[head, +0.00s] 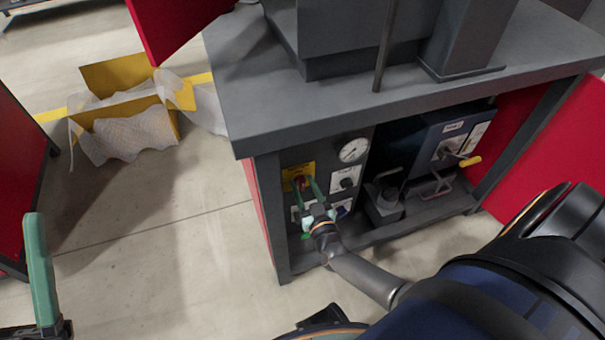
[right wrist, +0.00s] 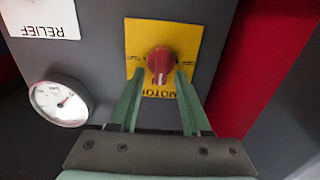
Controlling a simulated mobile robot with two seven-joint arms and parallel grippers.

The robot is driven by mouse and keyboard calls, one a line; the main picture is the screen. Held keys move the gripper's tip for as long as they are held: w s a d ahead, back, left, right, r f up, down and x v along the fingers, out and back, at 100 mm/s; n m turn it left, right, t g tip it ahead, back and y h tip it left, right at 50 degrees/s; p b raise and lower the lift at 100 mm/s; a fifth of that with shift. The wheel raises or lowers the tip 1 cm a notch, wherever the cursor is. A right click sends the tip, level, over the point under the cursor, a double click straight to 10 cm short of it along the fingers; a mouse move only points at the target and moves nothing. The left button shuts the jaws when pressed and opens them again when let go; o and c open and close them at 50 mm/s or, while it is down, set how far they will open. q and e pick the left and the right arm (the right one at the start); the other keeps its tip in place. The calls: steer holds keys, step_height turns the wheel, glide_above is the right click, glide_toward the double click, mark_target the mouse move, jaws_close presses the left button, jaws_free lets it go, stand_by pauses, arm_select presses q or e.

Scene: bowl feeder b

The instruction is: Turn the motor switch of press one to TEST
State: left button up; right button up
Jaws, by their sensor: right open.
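The motor switch is a red knob (right wrist: 160,62) on a yellow plate (right wrist: 136,38) labelled MOTOR, upside down in the right wrist view. A white mark on the knob points toward the MOTOR lettering there. The knob (head: 300,183) and plate also show small on the press's front panel in the head view. My right gripper (right wrist: 161,76) is open, its green fingertips on either side of the knob's lower part; I cannot tell whether they touch it. It also shows in the head view (head: 304,184). My left gripper (head: 41,270) is partly cut off at the lower left, with one green finger visible.
A round gauge (head: 353,150) and white-labelled controls (head: 345,180) are beside the switch. A blue unit (head: 437,140) with a yellow-tipped lever stands right, under the grey press table (head: 250,90). A yellow box (head: 118,72) with bubble wrap lies on the floor; clear floor lies left of the press.

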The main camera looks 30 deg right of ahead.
steer(key=shift+c, duration=0.2)
jaws_close()
steer(key=shift+m, duration=0.3)
steer(key=m, duration=0.2)
steer(key=m+b, duration=0.1)
steer(key=m, duration=0.2)
steer(key=d+m, duration=0.1)
steer(key=m, duration=0.2)
steer(key=shift+s+f+b, duration=0.15)
steer(key=shift+f+b, duration=0.2)
steer(key=shift+b, duration=0.05)
steer(key=m, duration=0.1)
steer(key=m+b, duration=0.1)
steer(key=m, duration=0.2)
steer(key=shift+d+f+m, duration=0.2)
steer(key=shift+f+m, duration=0.05)
steer(key=shift+m, duration=0.15)
steer(key=m+b, duration=0.2)
steer(key=m, duration=0.2)
steer(key=shift+f, duration=0.2)
steer(key=shift+m, duration=0.3)
